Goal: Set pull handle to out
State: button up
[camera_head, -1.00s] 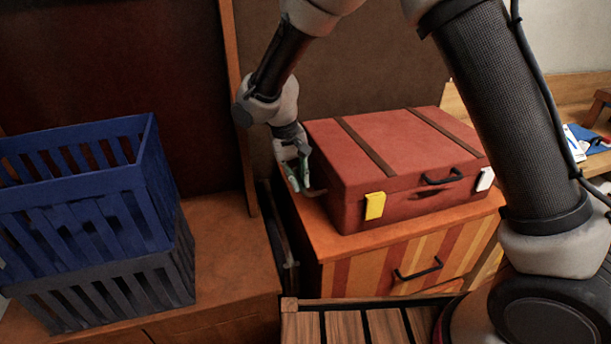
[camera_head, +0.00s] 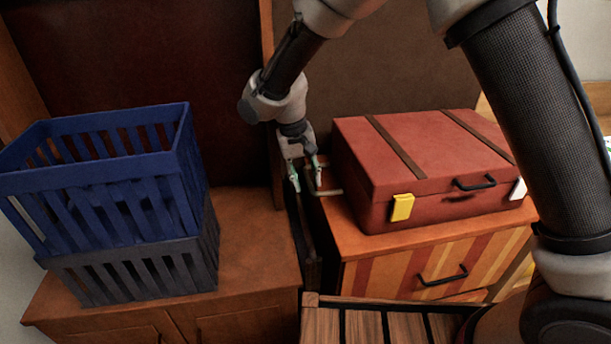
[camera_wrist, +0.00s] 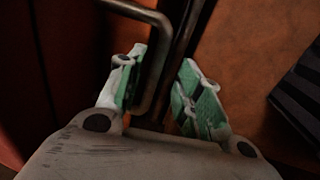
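A bent grey metal bar handle (camera_wrist: 157,62) shows in the wrist view. It runs in from the top left, curves and drops between my fingers, nearer the left one. In the head view this handle (camera_head: 327,192) is a thin pale bar at the left side of the red suitcase, partly hidden by my gripper (camera_head: 306,178). My gripper points down with its two green-padded fingers apart; the wrist view also shows it open (camera_wrist: 163,90). I cannot tell whether the left finger touches the bar. What the handle is fixed to is unclear.
The red suitcase (camera_head: 430,150) lies on a striped cabinet (camera_head: 400,277) with a black drawer handle (camera_head: 443,276). A blue crate (camera_head: 95,205) sits on a grey crate (camera_head: 140,272) to the left. A slatted wooden surface (camera_head: 385,325) is in front. A narrow dark gap separates the cabinets.

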notch_tip(320, 180, up, 12)
jog(key=a, duration=0.2)
jog(key=shift+s+a+f, duration=0.15)
jog(key=shift+s, duration=0.15)
jog(key=s+d+r+m+t, duration=0.1)
jog(key=s+d+r, duration=0.2)
jog(key=s+d, duration=0.4)
jog(key=s+d+r+m+t+y, duration=0.1)
jog(key=s+d+r, duration=0.3)
jog(key=d, duration=1.8)
jog(key=s+d+r+m+t+y, duration=0.1)
jog(key=s+d+r, duration=0.2)
jog(key=s+d, duration=0.7)
jog(key=d, duration=0.5)
jog(key=shift+r+t, duration=0.3)
jog(key=shift+t, duration=0.1)
